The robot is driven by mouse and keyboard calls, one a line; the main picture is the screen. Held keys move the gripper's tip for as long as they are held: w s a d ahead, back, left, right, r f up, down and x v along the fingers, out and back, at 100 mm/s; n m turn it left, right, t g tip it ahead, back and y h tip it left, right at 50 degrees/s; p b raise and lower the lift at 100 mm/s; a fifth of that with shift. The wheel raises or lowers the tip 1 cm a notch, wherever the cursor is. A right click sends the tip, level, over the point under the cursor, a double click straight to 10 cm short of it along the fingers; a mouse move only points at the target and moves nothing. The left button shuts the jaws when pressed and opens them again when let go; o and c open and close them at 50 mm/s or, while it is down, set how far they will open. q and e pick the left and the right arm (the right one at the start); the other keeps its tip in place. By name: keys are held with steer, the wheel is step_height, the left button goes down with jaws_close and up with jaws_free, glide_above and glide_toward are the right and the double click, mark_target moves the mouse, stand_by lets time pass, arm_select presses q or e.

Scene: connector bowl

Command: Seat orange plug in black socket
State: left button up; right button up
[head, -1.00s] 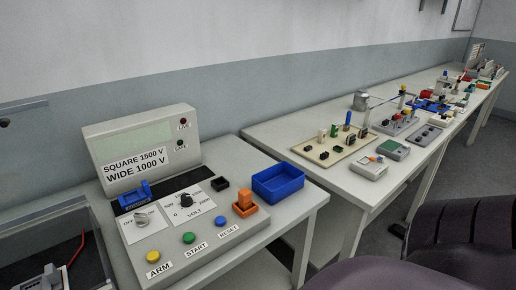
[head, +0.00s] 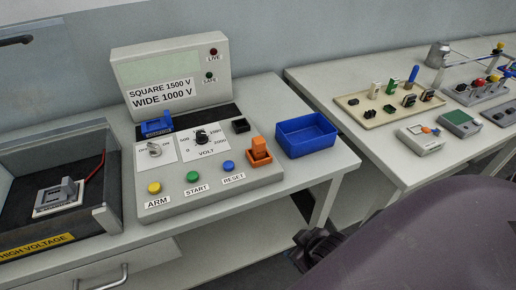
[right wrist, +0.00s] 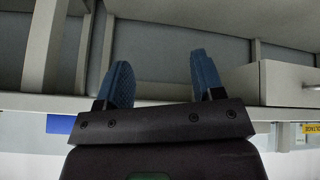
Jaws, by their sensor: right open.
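The orange plug (head: 258,146) stands upright in an orange holder (head: 261,160) at the right side of the grey control panel (head: 165,209) in the head view. My left gripper is in neither view.
A blue bin (head: 306,136) stands right of the panel. A dark-walled high-voltage box (head: 55,222) stands at the left. A second bench (head: 437,173) with boards and devices is at the right.

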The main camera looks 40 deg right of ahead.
steer(key=w+a+r+n+t, duration=0.2)
steer(key=w+r+n+t, duration=0.95)
steer(key=w+r, duration=0.55)
steer(key=w+a+r+n+g+y, duration=0.1)
steer(key=a+r+n+y, duration=0.6)
steer(key=n, duration=0.6)
steer(key=w+a+r+n+g+y, duration=0.1)
steer(key=a+r+n+g+y, duration=0.2)
steer(key=n+y, duration=0.85)
steer(key=n+g+h, duration=1.4)
steer(key=n+h, duration=0.3)
steer(key=n, duration=1.5)
glide_above(259, 139)
steer(key=s, duration=0.1)
steer(key=f, duration=0.2)
steer(key=shift+s+a+f, duration=0.1)
steer(key=shift+a+f, duration=0.25)
steer(key=shift+d, duration=0.25)
step_height(259, 139, down, 5)
steer(key=shift+f, duration=0.2)
steer(key=f, duration=0.2)
steer(key=w+f, duration=0.1)
steer(key=f, duration=0.1)
steer(key=shift+f+b, duration=0.3)
steer(key=shift+f, duration=0.25)
